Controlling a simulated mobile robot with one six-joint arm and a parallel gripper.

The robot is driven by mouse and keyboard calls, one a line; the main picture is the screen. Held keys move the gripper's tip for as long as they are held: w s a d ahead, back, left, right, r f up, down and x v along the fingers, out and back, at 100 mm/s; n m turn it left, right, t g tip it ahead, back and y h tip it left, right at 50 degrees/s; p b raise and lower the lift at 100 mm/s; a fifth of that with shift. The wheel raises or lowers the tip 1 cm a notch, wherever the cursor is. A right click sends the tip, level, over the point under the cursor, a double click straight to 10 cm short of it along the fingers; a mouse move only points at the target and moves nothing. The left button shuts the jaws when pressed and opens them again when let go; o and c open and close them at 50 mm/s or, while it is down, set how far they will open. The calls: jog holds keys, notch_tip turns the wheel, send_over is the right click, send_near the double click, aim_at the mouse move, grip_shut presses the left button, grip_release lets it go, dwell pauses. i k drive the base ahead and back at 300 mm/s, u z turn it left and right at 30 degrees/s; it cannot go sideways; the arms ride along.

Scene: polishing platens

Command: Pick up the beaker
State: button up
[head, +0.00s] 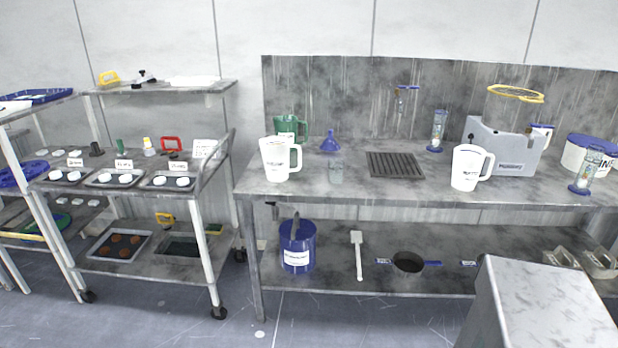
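A small clear, greenish-grey vessel that looks like the beaker (335,172) stands on the steel bench (330,193), left of the dark drain grate. It is small and faint against the metal, so its markings cannot be read. A white handled jug (276,160) stands left of it, and a second white jug (465,168) stands right of the grate. A blue funnel (330,143) and a green jug (291,128) are behind it. My gripper is not in view.
The drain grate (395,165) and a grey machine (503,150) share the bench. Glass cylinders with blue bases (437,132) stand farther right. A wheeled cart (125,187) is at left. A grey metal block (545,295) rises in the right foreground. Floor before the bench's left half is clear.

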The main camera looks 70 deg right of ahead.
aim_at(335, 164)
jog(key=u, duration=0.6)
jog(key=k, duration=1.45)
jog(key=z, duration=2.35)
jog(key=i, duration=0.1)
jog(key=u, duration=1.55)
